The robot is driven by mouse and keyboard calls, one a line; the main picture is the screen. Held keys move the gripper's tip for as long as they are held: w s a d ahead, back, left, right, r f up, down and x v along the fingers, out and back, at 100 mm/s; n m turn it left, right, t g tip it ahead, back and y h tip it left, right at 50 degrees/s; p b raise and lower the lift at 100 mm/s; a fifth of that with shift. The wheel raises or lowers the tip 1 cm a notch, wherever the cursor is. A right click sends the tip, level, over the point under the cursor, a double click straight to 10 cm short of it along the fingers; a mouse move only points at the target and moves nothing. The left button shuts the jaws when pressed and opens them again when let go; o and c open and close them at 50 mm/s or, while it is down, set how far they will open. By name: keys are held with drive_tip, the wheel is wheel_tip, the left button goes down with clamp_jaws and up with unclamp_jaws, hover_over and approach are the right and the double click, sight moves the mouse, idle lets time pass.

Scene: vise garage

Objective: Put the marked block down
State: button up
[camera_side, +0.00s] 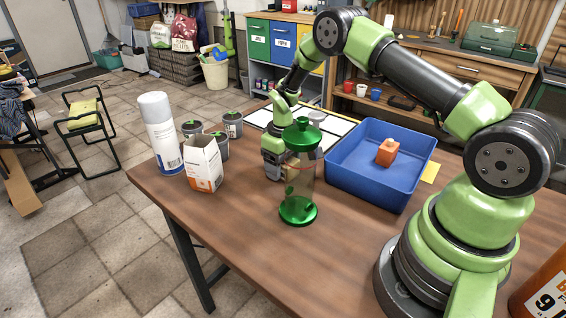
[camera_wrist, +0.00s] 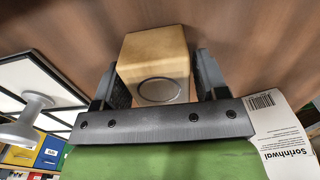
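The marked block (camera_wrist: 155,62) is pale wood with a dark ring outline on the face toward the wrist camera. In the wrist view it sits between the two dark fingers of my gripper (camera_wrist: 158,85), which press against its left and right sides. In the side view my gripper (camera_side: 272,168) is low over the table, partly behind the green-capped clear jar.
The green-capped jar (camera_side: 298,195) stands close in front of my gripper. A blue bin (camera_side: 345,182) with an orange block (camera_side: 387,151) is to the right. A white box (camera_side: 203,165), grey pots (camera_side: 233,124) and a spray can (camera_side: 160,130) stand left. A white panelled board (camera_side: 333,125) lies behind.

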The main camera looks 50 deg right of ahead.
drive_tip(key=shift+o, duration=0.6)
drive_tip(key=shift+r, duration=0.1)
wheel_tip(320, 180, up, 19)
drive_tip(key=s+a+t, duration=0.1)
drive_tip(key=s+a, duration=0.1)
drive_tip(key=a, duration=0.1)
drive_tip(key=s+a+r+m+t, duration=0.2)
drive_tip(key=s+a+r+t, duration=0.15)
drive_tip(key=s+r, duration=0.45)
drive_tip(key=s+a+r+m+t+y, duration=0.1)
drive_tip(key=s+a, duration=0.1)
drive_tip(key=s, duration=0.4)
drive_tip(key=s+a+r+m+t+y, duration=0.1)
drive_tip(key=s+a+r, duration=0.1)
drive_tip(key=s, duration=0.5)
drive_tip(key=shift+a+r+t, duration=0.2)
drive_tip(key=shift+a+t, duration=0.15)
drive_tip(key=shift+a, duration=0.25)
